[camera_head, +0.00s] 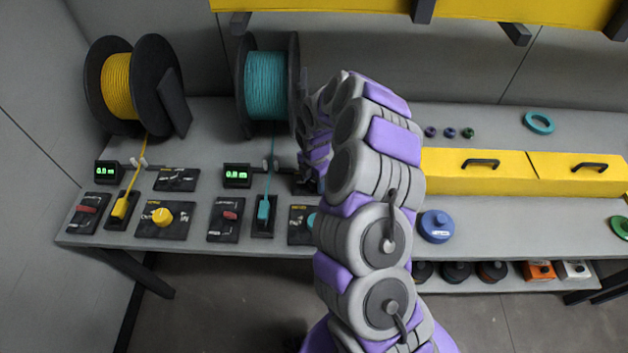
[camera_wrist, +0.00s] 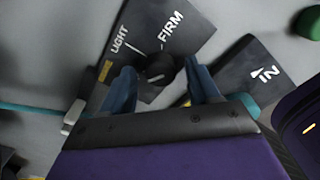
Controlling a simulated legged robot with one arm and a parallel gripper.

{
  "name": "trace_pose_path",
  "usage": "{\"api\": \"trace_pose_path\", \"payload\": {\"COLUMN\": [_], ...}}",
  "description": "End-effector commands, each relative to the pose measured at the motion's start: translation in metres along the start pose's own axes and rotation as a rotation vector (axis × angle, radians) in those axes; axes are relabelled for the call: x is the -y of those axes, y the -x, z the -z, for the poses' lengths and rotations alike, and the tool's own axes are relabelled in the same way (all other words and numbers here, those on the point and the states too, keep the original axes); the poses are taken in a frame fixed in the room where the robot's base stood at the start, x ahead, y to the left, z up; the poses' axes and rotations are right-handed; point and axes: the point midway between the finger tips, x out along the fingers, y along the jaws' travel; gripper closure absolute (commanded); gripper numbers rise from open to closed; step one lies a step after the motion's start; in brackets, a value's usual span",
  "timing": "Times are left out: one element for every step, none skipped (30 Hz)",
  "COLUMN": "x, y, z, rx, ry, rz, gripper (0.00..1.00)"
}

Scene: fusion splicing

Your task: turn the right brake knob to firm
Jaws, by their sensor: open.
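The right brake knob (camera_wrist: 158,68) is a small black knob on a dark plate (camera_wrist: 184,38) marked LIGHT and FIRM, seen in the wrist view. My gripper (camera_wrist: 162,78) is open, with one blue-grey finger on each side of the knob. I cannot tell whether the fingers touch it. Which mark the knob points to is not clear. In the head view my arm comes down over this part of the bench and hides the knob.
A teal line (camera_wrist: 30,108) runs at the left. In the head view, a teal spool (camera_head: 265,85) stands behind my arm, and a green display (camera_head: 237,175) sits to its left.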

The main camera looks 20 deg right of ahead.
Motion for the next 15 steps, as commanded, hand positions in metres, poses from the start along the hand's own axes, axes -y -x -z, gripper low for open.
{"api": "trace_pose_path", "payload": {"x": [0.0001, 0.0001, 0.0, 0.0, 0.0, -0.0001, -0.0001, -0.0001, -0.0001, -0.0002, -0.0001, -0.0001, -0.0001, -0.0001, -0.0001], "y": [-0.0012, -0.0015, -0.0015, -0.0014, -0.0013, -0.0011, -0.0011, -0.0011, -0.001, -0.001, -0.001, -0.001, -0.001, -0.001, -0.001], "z": [0.0, 0.0, -0.0001, 0.0, -0.0001, -0.0001, -0.0002, -0.0001, -0.0001, -0.0002, -0.0002, -0.0002, -0.0002, -0.0002, -0.0002], "rx": [0.0, 0.0, 0.0, 0.0, 0.0, 0.0, 0.0, 0.0, 0.0, 0.0, 0.0, 0.0, 0.0, 0.0, 0.0], "ry": [0.0, 0.0, 0.0, 0.0, 0.0, 0.0, 0.0, 0.0, 0.0, 0.0, 0.0, -0.001, -0.001, -0.001, -0.001], "rz": [0.0, 0.0, 0.0, 0.0, 0.0, 0.0, 0.0, 0.0, -0.001, -0.001, 0.0, -0.001, -0.001, -0.001, -0.001], "gripper": [0.39, 0.39, 0.39, 0.39, 0.39, 0.39, 0.39, 0.39, 0.42, 0.45, 0.48, 0.52, 0.55, 0.58, 0.61]}}
